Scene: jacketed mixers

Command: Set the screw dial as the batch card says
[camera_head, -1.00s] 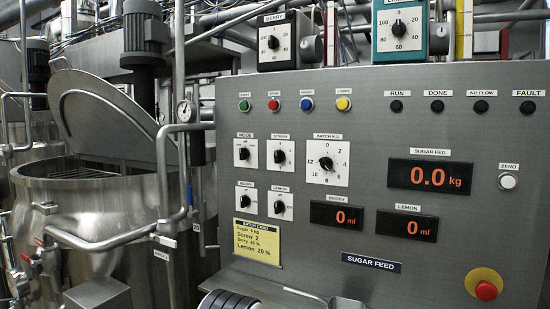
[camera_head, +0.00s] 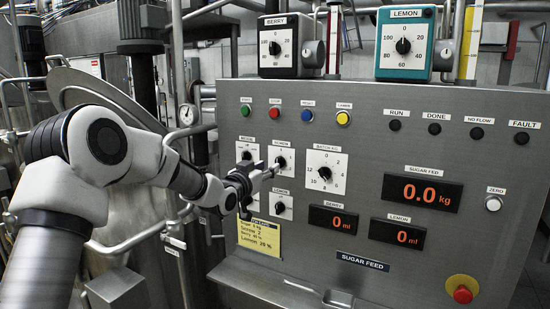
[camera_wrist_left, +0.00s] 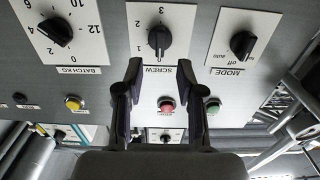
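The screw dial is a black knob on a white plate (camera_head: 281,160), and it shows large in the left wrist view (camera_wrist_left: 160,40), upside down. There its plate reads 1, 2 and 3, and a pale mark on the knob seems to face the SCREW label. My left gripper (camera_head: 270,173) is open just in front of the dial's lower edge. In the wrist view its fingertips (camera_wrist_left: 162,66) stand apart below the knob, with nothing between them but the panel and label. The yellow batch card (camera_head: 260,237) reads Screw 2. My right gripper is not in view.
The mode dial (camera_wrist_left: 243,44) and batch dial (camera_wrist_left: 56,32) flank the screw dial. The lemon dial (camera_head: 281,207) is below it. Red (camera_head: 275,112) and green (camera_head: 245,110) buttons sit above it. A steel ledge (camera_head: 300,285) juts out below the panel.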

